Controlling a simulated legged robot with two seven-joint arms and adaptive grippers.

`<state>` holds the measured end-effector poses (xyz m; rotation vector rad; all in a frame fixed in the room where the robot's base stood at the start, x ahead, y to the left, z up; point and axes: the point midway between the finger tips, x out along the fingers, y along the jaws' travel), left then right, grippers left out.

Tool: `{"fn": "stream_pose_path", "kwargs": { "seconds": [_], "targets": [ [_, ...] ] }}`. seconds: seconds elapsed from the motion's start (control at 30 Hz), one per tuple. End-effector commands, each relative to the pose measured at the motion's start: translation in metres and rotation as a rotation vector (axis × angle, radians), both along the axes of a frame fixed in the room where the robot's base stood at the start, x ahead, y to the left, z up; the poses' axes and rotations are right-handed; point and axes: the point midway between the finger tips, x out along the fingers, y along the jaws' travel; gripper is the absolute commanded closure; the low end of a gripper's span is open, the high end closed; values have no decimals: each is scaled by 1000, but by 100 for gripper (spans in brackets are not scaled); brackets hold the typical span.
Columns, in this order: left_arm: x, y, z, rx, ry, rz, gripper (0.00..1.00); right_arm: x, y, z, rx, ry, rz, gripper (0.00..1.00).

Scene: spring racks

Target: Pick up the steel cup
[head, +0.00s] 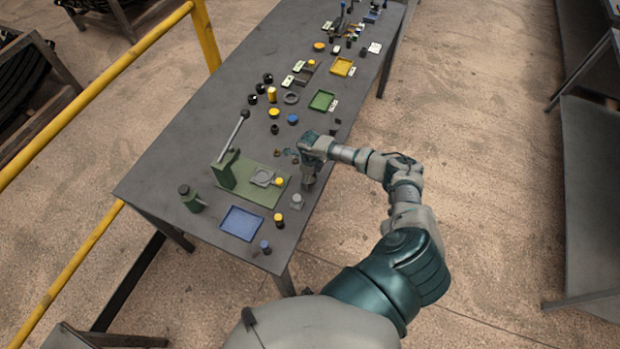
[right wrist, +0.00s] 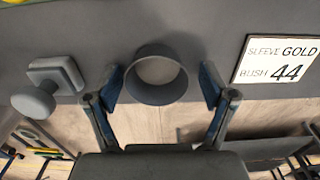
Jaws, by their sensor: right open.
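The steel cup (right wrist: 156,92) shows in the right wrist view as a grey round cup with a dark, wide opening. It stands between the two blue-tipped fingers of my right gripper (right wrist: 161,84), with a gap on each side. The gripper is open and holds nothing. In the head view my right gripper (head: 308,184) is low over the near right part of the bench, pointing down. It hides the cup there. My left gripper is not in view.
A grey knob on a square base (right wrist: 42,95) is left of the cup. A white label reading "SLEEVE GOLD BUSH 44" (right wrist: 277,60) is to the right. On the bench (head: 185,140) are a green lever press (head: 240,178), a blue tray (head: 241,223) and several small parts.

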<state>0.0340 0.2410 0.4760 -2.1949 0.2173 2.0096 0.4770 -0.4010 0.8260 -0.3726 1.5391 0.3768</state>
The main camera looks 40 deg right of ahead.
Motion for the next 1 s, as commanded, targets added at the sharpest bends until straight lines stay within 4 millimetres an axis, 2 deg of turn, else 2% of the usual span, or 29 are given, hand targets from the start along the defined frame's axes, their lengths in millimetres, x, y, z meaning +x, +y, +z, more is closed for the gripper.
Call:
{"fn": "stream_pose_path", "kwargs": {
  "seconds": [0.1, 0.33, 0.73, 0.87, 1.0],
  "targets": [
    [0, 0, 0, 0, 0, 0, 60, 0, 0, 1, 0, 0, 0, 20],
    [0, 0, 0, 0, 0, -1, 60, 0, 0, 0, 1, 0, 0, 77],
    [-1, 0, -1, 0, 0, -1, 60, 0, -2, 3, 1, 0, 0, 78],
    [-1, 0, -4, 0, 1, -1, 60, 1, -2, 14, 1, -2, 1, 78],
    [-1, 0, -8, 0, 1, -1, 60, 1, -2, 34, 0, -4, 1, 78]
  ]
}}
